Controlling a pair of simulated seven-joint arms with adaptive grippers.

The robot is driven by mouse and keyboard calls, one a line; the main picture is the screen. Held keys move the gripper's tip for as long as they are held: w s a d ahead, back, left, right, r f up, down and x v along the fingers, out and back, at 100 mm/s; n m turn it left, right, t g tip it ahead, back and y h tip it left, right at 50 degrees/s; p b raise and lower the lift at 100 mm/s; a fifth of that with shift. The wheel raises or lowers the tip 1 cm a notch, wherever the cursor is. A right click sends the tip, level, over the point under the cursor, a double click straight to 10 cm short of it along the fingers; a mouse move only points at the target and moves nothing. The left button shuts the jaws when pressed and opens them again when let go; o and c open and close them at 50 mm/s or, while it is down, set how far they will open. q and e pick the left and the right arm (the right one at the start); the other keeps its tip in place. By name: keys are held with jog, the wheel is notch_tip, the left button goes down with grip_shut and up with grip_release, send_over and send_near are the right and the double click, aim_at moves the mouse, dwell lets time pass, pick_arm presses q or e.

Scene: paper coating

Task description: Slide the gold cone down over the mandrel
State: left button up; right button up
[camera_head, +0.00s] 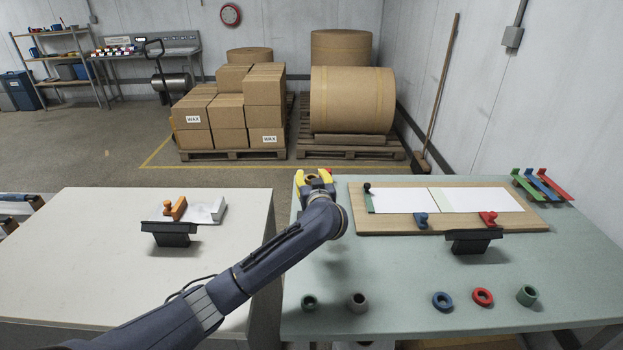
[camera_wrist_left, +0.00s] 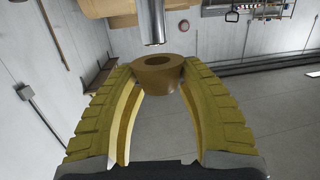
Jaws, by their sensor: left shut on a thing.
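The gold cone (camera_wrist_left: 158,80), a brown-gold tapered ring with a dark round hole, sits between the yellow fingers of my left gripper (camera_wrist_left: 160,76) in the left wrist view. The fingers are shut on its sides. A shiny grey metal rod, which looks like the mandrel (camera_wrist_left: 151,22), shows at the top of that view. Its end appears just beyond the hole, with a gap in the picture; I cannot tell the true distance. In the head view my left gripper (camera_head: 314,178) is at the green table's far left corner, and my arm hides much there. My right gripper is not in view.
On the green table (camera_head: 400,290), a wooden board (camera_head: 390,228) with white sheets lies to the right of my gripper. Several coloured rings, including a red ring (camera_head: 483,297), lie near the front. A black stand (camera_head: 474,241) is in front of the board. A white table (camera_head: 60,270) stands left.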

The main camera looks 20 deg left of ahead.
pick_arm(q)
jog(key=shift+f, duration=1.95)
jog(key=o, duration=1.3)
jog(key=shift+s, duration=0.1)
jog(key=v, duration=1.2)
jog(key=shift+a, duration=0.1)
